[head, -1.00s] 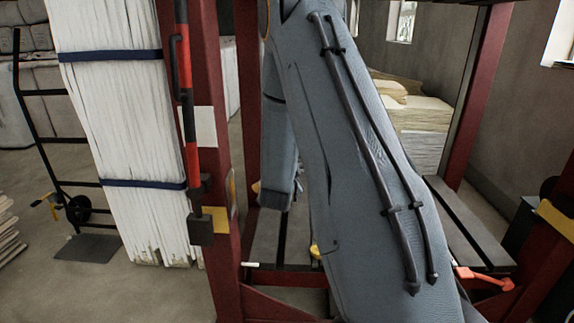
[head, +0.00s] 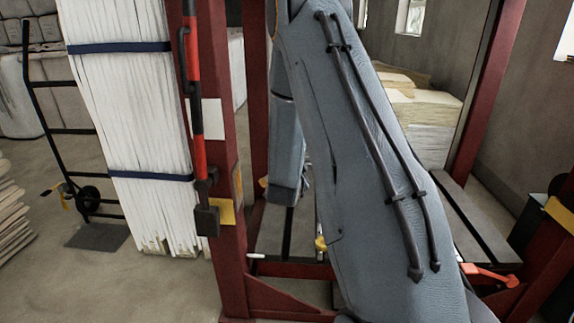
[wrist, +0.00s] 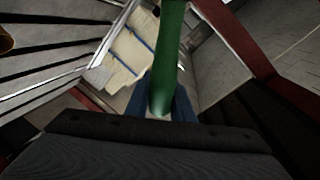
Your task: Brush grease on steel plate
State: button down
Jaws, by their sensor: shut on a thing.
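My gripper (wrist: 166,108) shows in the wrist view as two blue fingers shut on a green handle (wrist: 174,50). The handle rises from between the fingers to the top edge of the picture. Its far end is out of the frame, so I cannot tell whether it ends in bristles. In the head view my grey arm hides the gripper and the handle. Flat grey plates (head: 468,222) lie low in the red press frame (head: 232,200). I cannot tell which surface is the steel plate, and no grease is recognisable.
A tall strapped white bundle (head: 135,115) stands left of the frame. A black hand truck (head: 88,192) is at far left. A red bar (head: 191,90) runs down the frame's front post. A red-orange handle (head: 490,274) juts out at lower right. Floor at lower left is clear.

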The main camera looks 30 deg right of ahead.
notch_tip(320, 180, down, 10)
jog(key=a+p, duration=0.2)
jog(key=p, duration=0.3)
jog(key=shift+w+a+f+b, duration=0.15)
jog(key=shift+w+a+b, duration=0.3)
jog(key=shift+w+a, duration=1.8)
jog(key=shift+a, duration=0.4)
jog(key=shift+w+d, duration=0.1)
